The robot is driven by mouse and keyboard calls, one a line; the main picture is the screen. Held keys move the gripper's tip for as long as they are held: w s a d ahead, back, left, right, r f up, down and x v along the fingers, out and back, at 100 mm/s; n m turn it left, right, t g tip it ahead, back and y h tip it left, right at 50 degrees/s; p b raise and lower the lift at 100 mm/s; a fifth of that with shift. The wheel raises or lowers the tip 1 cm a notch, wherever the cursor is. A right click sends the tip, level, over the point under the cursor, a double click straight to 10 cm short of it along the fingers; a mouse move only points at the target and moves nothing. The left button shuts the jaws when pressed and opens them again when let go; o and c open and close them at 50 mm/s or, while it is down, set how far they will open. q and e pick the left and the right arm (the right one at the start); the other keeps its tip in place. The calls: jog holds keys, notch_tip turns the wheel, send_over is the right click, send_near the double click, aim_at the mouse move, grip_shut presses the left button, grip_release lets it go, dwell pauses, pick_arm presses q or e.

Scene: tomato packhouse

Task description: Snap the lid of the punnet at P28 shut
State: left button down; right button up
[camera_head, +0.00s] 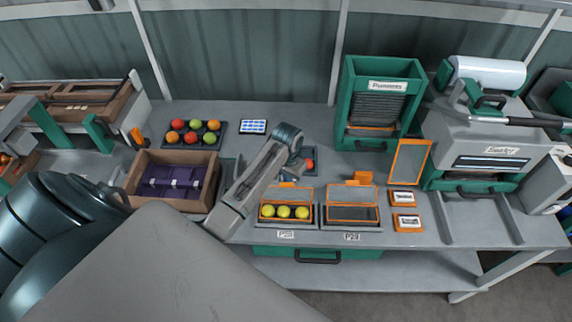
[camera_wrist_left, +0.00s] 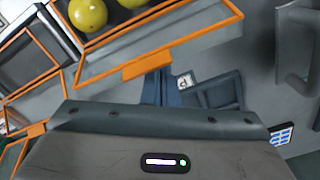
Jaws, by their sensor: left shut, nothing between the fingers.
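The punnet at P28 (camera_head: 285,222) holds yellow tomatoes and stands behind the P28 label (camera_head: 285,234). Its clear, orange-rimmed lid (camera_head: 286,195) is open, tilted up at the back of the punnet. In the left wrist view the lid's rim and orange tab (camera_wrist_left: 148,65) lie just beyond the gripper, with yellow tomatoes (camera_wrist_left: 88,14) beyond them. My left gripper (camera_head: 288,176) is shut and empty, just behind the raised lid; whether it touches the lid I cannot tell. The arm hides the area left of the punnet. My right gripper is not in view.
An empty punnet with an open lid (camera_head: 353,194) stands at P29, to the right. A dark tray with a red tomato (camera_head: 309,163) is behind my gripper. A box with purple inserts (camera_head: 143,199) is left. Orange-framed cards (camera_head: 407,223) and a sealing machine (camera_head: 480,150) are right.

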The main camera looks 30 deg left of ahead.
pick_arm(q)
jog(key=shift+s+d+r, duration=0.3)
jog(key=shift+s+d, duration=0.2)
jog(key=shift+s, duration=0.35)
jog(key=shift+s+d+r, duration=0.25)
jog(key=shift+s+d, duration=0.25)
jog(key=shift+s, duration=0.3)
jog(key=shift+r, duration=0.1)
jog(key=shift+w+r, duration=0.1)
jog(key=shift+r, duration=0.2)
notch_tip(320, 180, up, 7)
dwell(0.6)
